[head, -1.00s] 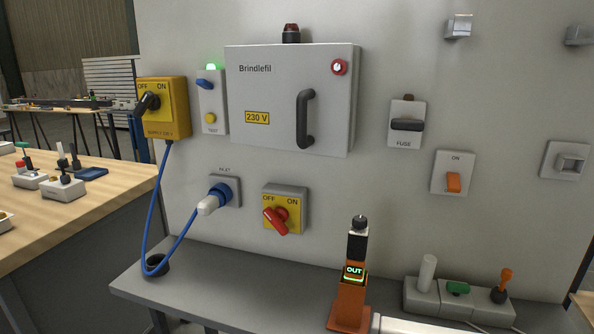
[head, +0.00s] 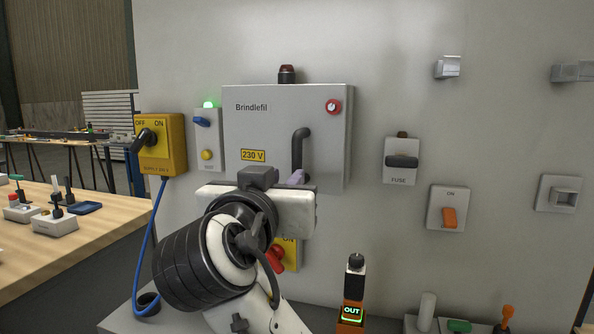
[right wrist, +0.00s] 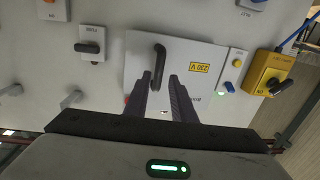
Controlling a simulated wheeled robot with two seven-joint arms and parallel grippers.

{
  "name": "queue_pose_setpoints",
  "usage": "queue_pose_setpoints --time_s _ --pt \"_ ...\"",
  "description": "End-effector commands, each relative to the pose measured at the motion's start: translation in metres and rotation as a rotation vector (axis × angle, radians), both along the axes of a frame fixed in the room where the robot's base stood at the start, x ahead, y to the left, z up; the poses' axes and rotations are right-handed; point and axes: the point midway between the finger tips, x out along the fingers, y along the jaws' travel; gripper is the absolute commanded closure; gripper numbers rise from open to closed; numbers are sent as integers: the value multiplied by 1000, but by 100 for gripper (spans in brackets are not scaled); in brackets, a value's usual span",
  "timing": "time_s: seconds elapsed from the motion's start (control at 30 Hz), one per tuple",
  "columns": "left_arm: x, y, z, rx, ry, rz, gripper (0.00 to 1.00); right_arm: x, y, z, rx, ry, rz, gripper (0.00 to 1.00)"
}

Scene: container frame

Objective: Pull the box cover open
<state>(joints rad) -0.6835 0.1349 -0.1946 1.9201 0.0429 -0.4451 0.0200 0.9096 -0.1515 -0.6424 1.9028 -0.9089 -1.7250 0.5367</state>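The grey box cover (head: 275,125), marked "Brindlefil" and "230 V", is closed on the wall panel. Its dark upright handle (head: 299,146) is on the right part of the cover; the lower end is hidden by my right gripper (head: 296,178). The right wrist view shows the cover (right wrist: 200,50) upside down. There the gripper's two dark fingers (right wrist: 160,80) are apart, with part of the handle (right wrist: 159,60) appearing between them. I cannot tell whether they touch it. My left gripper is not in view.
A fuse holder (head: 401,161) and an orange switch (head: 449,217) are to the right. A yellow supply switch (head: 160,145) with a blue cable (head: 146,240) is left. An orange stand marked OUT (head: 352,310) is below.

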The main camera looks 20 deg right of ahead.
Motion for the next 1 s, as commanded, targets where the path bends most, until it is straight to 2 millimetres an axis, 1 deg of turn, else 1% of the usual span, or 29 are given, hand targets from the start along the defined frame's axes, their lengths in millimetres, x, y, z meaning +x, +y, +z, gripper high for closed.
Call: queue_pose_setpoints --time_s 0.03,0.17,0.27,0.5,0.7,0.83,1.0 --pt "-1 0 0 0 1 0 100 -1 1 10 -2 -22 -8 77" --pt "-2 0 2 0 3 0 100 5 -2 17 -6 -38 -16 77" --pt "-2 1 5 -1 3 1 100 18 -11 17 -7 -35 -18 77" --pt "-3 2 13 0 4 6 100 57 -34 17 -7 -33 -17 77" --pt "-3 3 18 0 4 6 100 79 -46 16 -6 -34 -14 77" --pt "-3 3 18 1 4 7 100 85 -49 15 -4 -35 -12 77" --pt "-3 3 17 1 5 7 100 87 -50 15 -4 -35 -12 77"
